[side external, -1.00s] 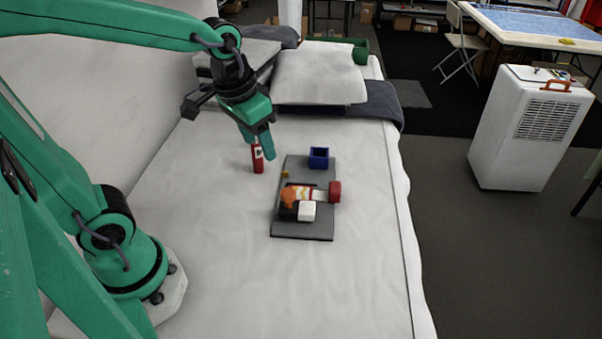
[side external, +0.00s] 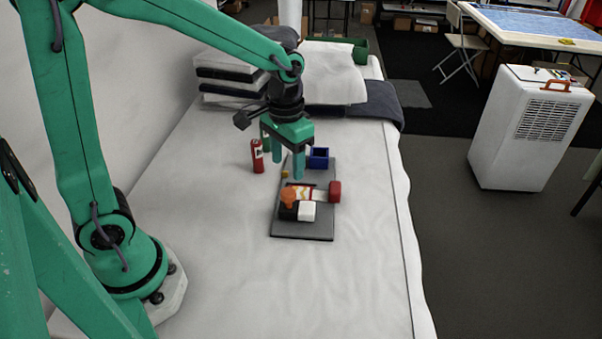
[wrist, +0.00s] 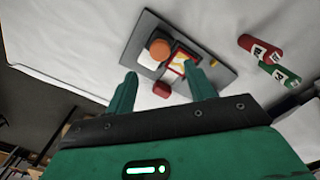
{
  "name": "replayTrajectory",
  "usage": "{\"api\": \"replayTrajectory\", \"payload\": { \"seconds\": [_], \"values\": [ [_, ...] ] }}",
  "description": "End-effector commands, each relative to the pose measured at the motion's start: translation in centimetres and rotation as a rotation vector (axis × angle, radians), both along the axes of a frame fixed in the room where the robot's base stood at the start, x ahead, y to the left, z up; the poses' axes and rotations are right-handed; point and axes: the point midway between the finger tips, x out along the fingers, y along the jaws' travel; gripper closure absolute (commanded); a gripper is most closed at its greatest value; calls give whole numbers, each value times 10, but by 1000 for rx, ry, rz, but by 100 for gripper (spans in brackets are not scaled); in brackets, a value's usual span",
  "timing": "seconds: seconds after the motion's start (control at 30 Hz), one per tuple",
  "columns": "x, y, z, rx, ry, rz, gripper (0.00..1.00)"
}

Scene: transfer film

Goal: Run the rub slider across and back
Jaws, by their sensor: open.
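A grey board (side external: 302,230) lies on the white bed and carries a red-framed picture piece (side external: 304,194). An orange round knob (side external: 288,196) on a dark block, apparently the rub slider, stands at the board's left; the knob also shows in the wrist view (wrist: 159,48). My gripper (side external: 288,172) is open and empty above the board's far part, behind the knob. In the wrist view, the board lies beyond my fingers (wrist: 161,70).
A blue open box (side external: 319,158) stands at the board's far end, partly hidden by my gripper. A small yellow piece (side external: 285,174) is near the board's left edge. A red bottle (side external: 257,157) stands left of the board, with a green bottle (wrist: 282,72) next to it. The near bed is clear.

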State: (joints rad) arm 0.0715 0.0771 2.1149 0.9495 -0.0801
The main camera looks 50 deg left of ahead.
Motion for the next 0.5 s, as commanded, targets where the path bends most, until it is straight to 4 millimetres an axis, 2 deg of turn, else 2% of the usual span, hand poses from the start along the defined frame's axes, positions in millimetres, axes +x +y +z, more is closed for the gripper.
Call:
{"api": "replayTrajectory", "payload": {
  "seconds": [0.27, 0.5],
  "values": [
    [-1, 0, -22, 0, 4, 0, 46],
    [-1, 0, -52, 0, 5, 0, 46]
  ]
}}
